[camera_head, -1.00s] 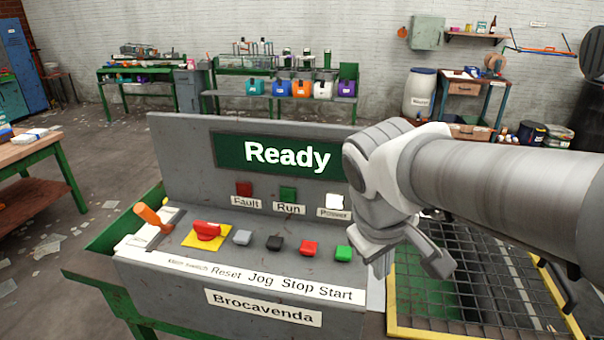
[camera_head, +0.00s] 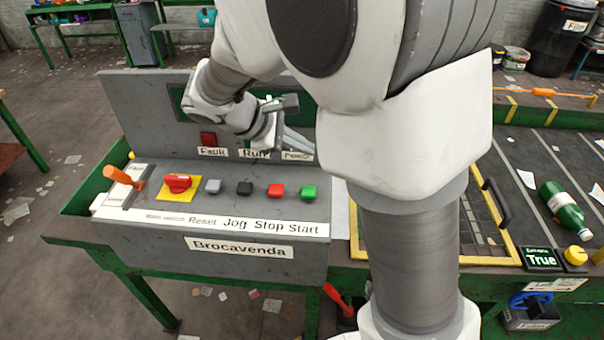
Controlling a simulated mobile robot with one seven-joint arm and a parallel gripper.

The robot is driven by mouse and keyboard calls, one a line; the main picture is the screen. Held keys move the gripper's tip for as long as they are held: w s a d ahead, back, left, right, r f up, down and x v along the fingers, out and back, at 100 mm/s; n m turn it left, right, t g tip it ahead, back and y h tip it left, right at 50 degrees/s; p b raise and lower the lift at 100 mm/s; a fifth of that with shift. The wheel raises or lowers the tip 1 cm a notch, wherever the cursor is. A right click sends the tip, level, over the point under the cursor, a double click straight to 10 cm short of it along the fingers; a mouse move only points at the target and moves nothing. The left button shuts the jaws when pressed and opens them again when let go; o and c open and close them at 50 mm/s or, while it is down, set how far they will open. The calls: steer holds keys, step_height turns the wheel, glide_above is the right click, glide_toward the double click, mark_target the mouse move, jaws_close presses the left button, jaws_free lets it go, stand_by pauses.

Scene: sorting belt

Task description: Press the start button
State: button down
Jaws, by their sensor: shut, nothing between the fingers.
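My gripper (camera_head: 277,122) is shut and empty. It is in front of the panel's upright back, near the Run and Power labels, above and behind the start button in the picture and apart from it. My arm hides most of the green display and the lamps by Run and Power.
Red stop (camera_head: 275,190), black jog (camera_head: 244,188) and grey reset (camera_head: 213,186) buttons sit left of the green one. A red switch on yellow (camera_head: 178,183) and an orange lever (camera_head: 122,177) are further left. A belt with a green bottle (camera_head: 562,206) lies right.

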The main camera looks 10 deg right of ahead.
mark_target(303, 191)
steer(key=shift+f, duration=0.1)
step_height(303, 191, down, 9)
steer(key=b, duration=0.7)
stand_by(1.9)
steer(key=shift+f, duration=0.25)
